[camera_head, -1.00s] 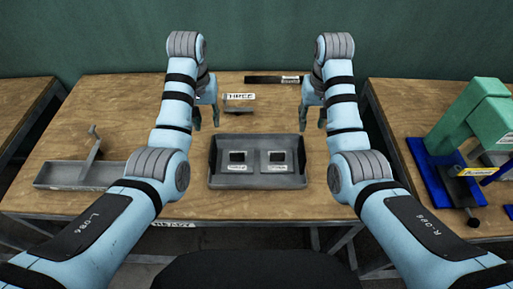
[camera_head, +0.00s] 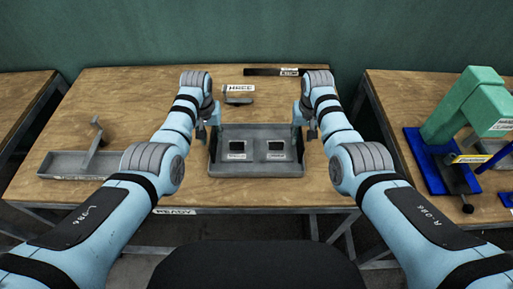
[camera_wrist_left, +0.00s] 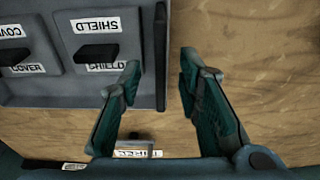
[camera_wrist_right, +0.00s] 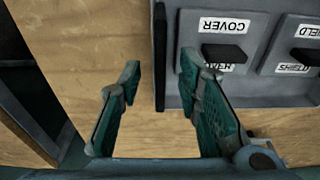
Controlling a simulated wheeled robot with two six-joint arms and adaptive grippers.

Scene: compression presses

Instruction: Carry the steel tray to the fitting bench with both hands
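The steel tray (camera_head: 257,170) is a dark grey shallow tray lying on the wooden bench between my two arms. Two dark-handled plates sit in it, one labelled SHIELD (camera_wrist_left: 100,30) near its left wall, one labelled COVER (camera_wrist_right: 225,38) near its right wall. My left gripper (camera_head: 207,130) is open at the tray's left side; in its wrist view the left wall (camera_wrist_left: 161,55) lies between the fingertips. My right gripper (camera_head: 304,128) is open at the right side, with the right wall (camera_wrist_right: 160,55) between its fingertips. Neither gripper visibly clamps the wall.
A long grey bin (camera_head: 75,165) with an upright lever stands left on the bench (camera_head: 140,100). A THREE sign (camera_head: 239,89) and a black bar (camera_head: 270,72) lie behind the tray. A green press (camera_head: 465,105) on a blue base stands on the right bench, across a gap.

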